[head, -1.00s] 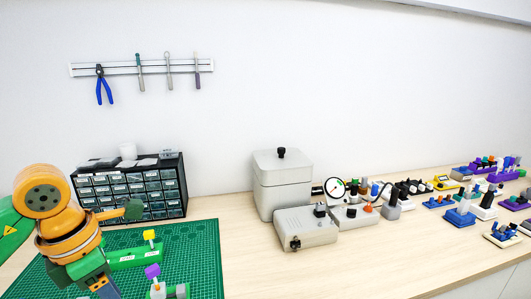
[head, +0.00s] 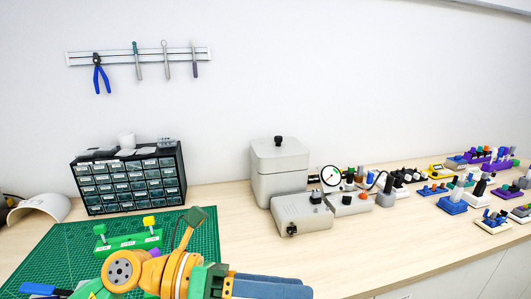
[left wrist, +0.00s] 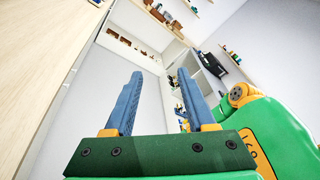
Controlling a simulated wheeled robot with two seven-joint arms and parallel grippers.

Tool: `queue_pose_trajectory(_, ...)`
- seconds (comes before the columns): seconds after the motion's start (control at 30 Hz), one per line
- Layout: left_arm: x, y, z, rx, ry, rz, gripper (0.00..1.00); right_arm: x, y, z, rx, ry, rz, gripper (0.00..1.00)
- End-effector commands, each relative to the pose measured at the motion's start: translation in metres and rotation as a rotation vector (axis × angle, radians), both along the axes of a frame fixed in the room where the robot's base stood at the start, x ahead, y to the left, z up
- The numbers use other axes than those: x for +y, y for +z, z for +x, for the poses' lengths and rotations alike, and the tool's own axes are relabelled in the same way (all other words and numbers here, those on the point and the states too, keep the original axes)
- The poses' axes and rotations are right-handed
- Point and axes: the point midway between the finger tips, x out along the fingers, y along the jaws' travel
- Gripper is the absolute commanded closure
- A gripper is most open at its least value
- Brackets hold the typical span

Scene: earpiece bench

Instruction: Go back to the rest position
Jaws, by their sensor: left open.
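My left gripper (head: 300,285) is at the bottom middle of the head view, its blue fingers pointing right over the bench's front part. In the left wrist view the left gripper (left wrist: 159,80) has its two blue fingers wide apart with nothing between them. That view looks away from the mat, towards a wall and shelves. My right gripper is not in view.
A green mat (head: 55,255) holds a green block (head: 125,243) with yellow- and green-topped pieces, close behind my left arm. A drawer cabinet (head: 130,183), a lidded grey box (head: 280,172) and several small devices stand behind. Bare bench (head: 330,255) lies right of the gripper.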

Motion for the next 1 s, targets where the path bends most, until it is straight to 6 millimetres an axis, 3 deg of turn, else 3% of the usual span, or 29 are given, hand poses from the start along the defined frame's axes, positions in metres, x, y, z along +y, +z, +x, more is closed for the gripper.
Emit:
queue_pose_trajectory(0.07,-0.008,0.041,0.009,0.213,0.105,-0.374,0.44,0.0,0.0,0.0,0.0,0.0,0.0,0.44)
queue_pose_trajectory(0.1,0.004,0.059,0.027,0.363,0.208,-0.584,0.44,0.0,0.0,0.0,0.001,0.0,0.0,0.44)
queue_pose_trajectory(0.17,0.041,0.059,0.065,0.622,0.414,-0.869,0.44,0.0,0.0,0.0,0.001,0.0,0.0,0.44)
queue_pose_trajectory(0.2,0.071,0.039,0.089,0.809,0.574,-1.026,0.44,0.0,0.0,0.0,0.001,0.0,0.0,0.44)
queue_pose_trajectory(0.27,0.111,-0.007,0.11,1.051,0.804,-1.183,0.44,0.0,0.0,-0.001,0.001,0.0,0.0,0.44)
queue_pose_trajectory(0.37,0.158,-0.102,0.107,1.401,1.168,-1.317,0.44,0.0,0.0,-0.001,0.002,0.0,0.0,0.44)
queue_pose_trajectory(0.4,0.171,-0.137,0.095,1.522,1.302,-1.337,0.44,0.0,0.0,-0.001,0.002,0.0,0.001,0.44)
queue_pose_trajectory(0.5,0.188,-0.206,0.056,1.759,1.578,-1.335,0.44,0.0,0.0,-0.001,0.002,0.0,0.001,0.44)
queue_pose_trajectory(0.6,0.195,-0.25,0.015,1.928,1.784,-1.294,0.44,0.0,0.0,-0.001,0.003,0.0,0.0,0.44)
queue_pose_trajectory(0.7,0.197,-0.281,-0.027,2.066,1.962,-1.232,0.44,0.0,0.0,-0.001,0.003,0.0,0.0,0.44)
queue_pose_trajectory(0.73,0.197,-0.289,-0.04,-2.088,-1.999,1.198,0.44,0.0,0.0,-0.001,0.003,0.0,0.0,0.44)
queue_pose_trajectory(0.9,0.193,-0.32,-0.118,-1.934,-1.922,0.867,0.44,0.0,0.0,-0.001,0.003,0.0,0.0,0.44)
queue_pose_trajectory(1.0,0.193,-0.357,-0.111,-1.922,-1.931,0.838,0.44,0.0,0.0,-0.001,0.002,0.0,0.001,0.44)
